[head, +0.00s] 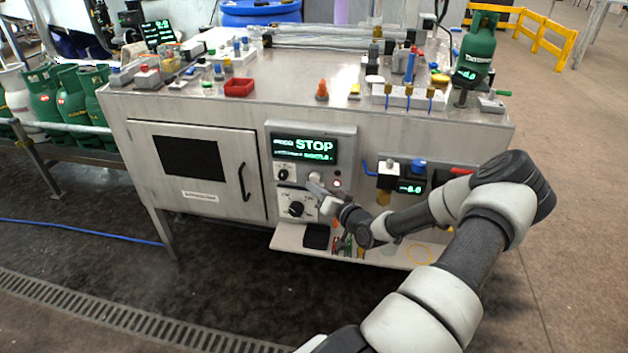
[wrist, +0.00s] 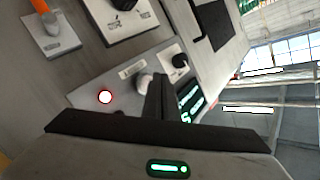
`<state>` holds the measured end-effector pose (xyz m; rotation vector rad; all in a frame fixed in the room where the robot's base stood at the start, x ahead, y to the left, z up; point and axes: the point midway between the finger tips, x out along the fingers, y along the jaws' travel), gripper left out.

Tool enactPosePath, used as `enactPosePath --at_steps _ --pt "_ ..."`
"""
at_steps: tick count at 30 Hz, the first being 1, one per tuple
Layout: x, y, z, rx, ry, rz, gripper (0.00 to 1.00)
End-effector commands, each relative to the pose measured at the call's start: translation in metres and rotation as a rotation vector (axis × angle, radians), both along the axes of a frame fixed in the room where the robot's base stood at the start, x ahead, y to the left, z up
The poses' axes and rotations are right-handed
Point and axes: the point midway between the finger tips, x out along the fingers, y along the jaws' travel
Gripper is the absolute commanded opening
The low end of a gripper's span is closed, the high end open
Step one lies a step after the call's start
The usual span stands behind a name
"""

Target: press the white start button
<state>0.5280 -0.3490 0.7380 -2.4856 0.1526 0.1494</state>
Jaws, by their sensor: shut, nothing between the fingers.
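The control panel (head: 349,150) is on the front of the metal bench, with a display (head: 304,148) reading STOP in green. A round white button (head: 315,177) sits below the display; in the wrist view it is a pale cap (wrist: 145,83). My gripper (head: 309,190) is shut and empty, with its tips at the panel close beside this button. In the wrist view, the dark fingers (wrist: 160,88) partly overlap the area beside the cap. I cannot tell whether they touch it. A small white light with a red ring (head: 337,183) is right of the button and glows in the wrist view (wrist: 105,97).
A black selector knob (head: 283,174) and a larger dial (head: 296,208) are close to my gripper. A shelf (head: 289,238) with tools juts out below. A blue-handled valve unit (head: 391,168) is to the right. Floor in front is clear.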

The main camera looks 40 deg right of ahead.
Motion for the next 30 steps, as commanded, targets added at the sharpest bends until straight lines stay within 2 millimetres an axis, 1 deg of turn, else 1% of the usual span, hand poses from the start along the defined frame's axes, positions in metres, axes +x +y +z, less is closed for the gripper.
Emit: enactPosePath --at_steps 6,14,30 --pt "0.0006 -0.0007 -0.0004 -0.001 0.000 0.000 0.00" --pt "0.0055 -0.0070 -0.0006 -0.002 -0.001 0.000 0.00" --pt "0.0069 -0.0081 -0.0004 0.000 0.000 0.000 0.00"
